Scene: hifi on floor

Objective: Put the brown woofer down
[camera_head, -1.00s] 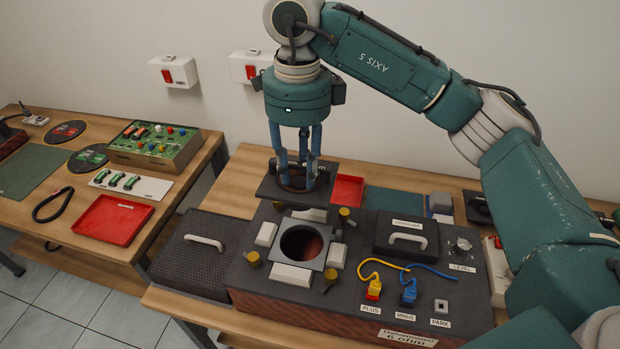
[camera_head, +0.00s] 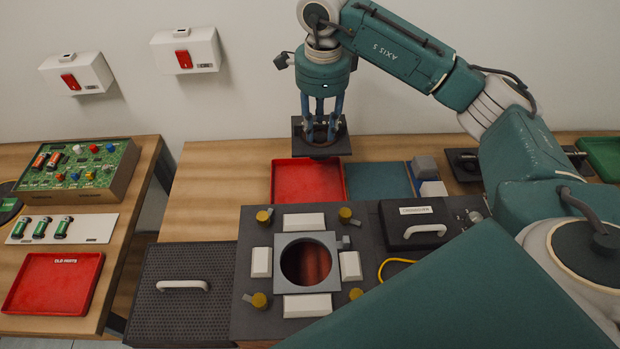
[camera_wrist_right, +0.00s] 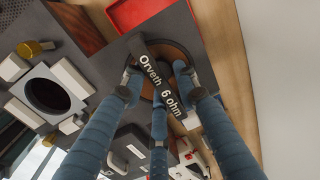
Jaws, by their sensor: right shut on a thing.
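The brown woofer (camera_head: 325,151) is a dark square plate with a brown round cone. My right gripper (camera_head: 321,128) points down and is shut on it. In the wrist view its cone (camera_wrist_right: 181,58) shows between the fingers, with a label bar reading "Orveth 6 ohm". The plate hangs roughly level at the far edge of the red tray (camera_head: 307,186); its height above the table cannot be told. The speaker box (camera_head: 243,300) stands in front, its square-framed round opening (camera_head: 305,262) empty. My left gripper is not in view.
Beside the red tray lie a blue-grey mat (camera_head: 378,182) and small blocks (camera_head: 428,175). A black handled cover (camera_head: 415,222) sits on the box; a perforated grille (camera_head: 180,310) lies left. Bare wood (camera_head: 225,190) is left of the tray. A second table stands left.

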